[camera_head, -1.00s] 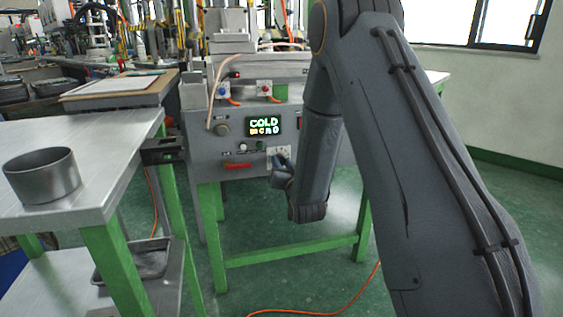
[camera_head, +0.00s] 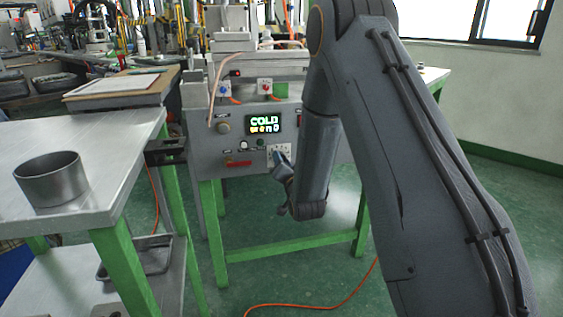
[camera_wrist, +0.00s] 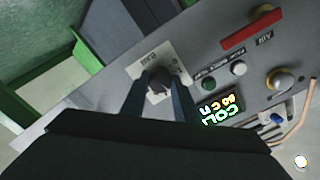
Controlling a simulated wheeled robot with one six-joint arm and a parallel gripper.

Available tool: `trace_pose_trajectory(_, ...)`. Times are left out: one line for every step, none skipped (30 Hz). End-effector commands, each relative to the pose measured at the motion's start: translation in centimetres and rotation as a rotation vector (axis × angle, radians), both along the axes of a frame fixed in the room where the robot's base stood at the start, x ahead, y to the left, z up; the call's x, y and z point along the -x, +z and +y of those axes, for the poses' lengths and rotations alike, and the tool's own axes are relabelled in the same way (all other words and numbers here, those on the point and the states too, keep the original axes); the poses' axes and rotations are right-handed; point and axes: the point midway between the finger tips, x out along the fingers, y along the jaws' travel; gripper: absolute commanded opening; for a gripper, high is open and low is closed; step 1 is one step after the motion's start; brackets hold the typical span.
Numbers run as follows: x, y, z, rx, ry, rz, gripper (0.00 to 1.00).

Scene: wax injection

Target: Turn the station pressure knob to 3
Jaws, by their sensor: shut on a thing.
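The pressure knob (camera_wrist: 158,84) is small and dark and sits on a pale scale plate (camera_wrist: 148,62) on the grey station front. My gripper (camera_wrist: 158,100) has its two fingers on either side of the knob and is shut on it. The fingers partly hide the knob, and its pointer setting cannot be read. In the head view the scale plate (camera_head: 279,151) is partly covered by my gripper (camera_head: 280,162). The station (camera_head: 228,158) has a lit display (camera_head: 264,124) reading "COLD" in green, with an unclear orange line below.
A red bar (camera_wrist: 247,34), a green button (camera_wrist: 208,84), a white button (camera_wrist: 239,68) and a round knob (camera_wrist: 281,80) are near my gripper. A metal table (camera_head: 110,165) with a round metal ring (camera_head: 50,182) stands at left. An orange hose (camera_head: 310,306) lies on the floor.

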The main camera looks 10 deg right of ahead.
Motion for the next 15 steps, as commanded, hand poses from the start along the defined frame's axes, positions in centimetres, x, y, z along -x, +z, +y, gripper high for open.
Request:
trace_pose_trajectory(0.00,0.00,0.03,0.000,0.001,-0.001,0.05)
trace_pose_trajectory(0.01,0.00,0.03,0.000,0.001,-0.001,0.05)
trace_pose_trajectory(0.01,0.00,0.03,0.001,0.001,-0.001,0.05)
trace_pose_trajectory(0.01,0.00,0.03,0.001,0.000,0.000,0.05)
trace_pose_trajectory(0.01,0.00,0.03,0.001,0.000,0.000,0.05)
trace_pose_trajectory(0.01,0.00,0.03,0.001,0.000,0.000,0.05)
trace_pose_trajectory(0.01,0.00,0.03,0.001,0.000,0.000,0.33)
trace_pose_trajectory(0.01,-0.01,0.02,0.001,0.000,0.000,0.38)
trace_pose_trajectory(0.01,-0.01,0.02,0.001,0.000,0.000,0.44)
trace_pose_trajectory(0.01,-0.01,0.02,0.001,0.000,0.000,0.46)
trace_pose_trajectory(0.01,0.00,0.01,0.001,0.000,0.000,0.46)
trace_pose_trajectory(0.01,-0.01,0.01,0.001,0.000,0.000,0.46)
trace_pose_trajectory(0.01,-0.01,0.01,0.001,0.000,0.000,0.46)
trace_pose_trajectory(0.01,-0.01,0.01,0.001,0.000,0.000,0.46)
trace_pose_trajectory(0.01,-0.01,0.01,0.001,0.000,0.000,0.46)
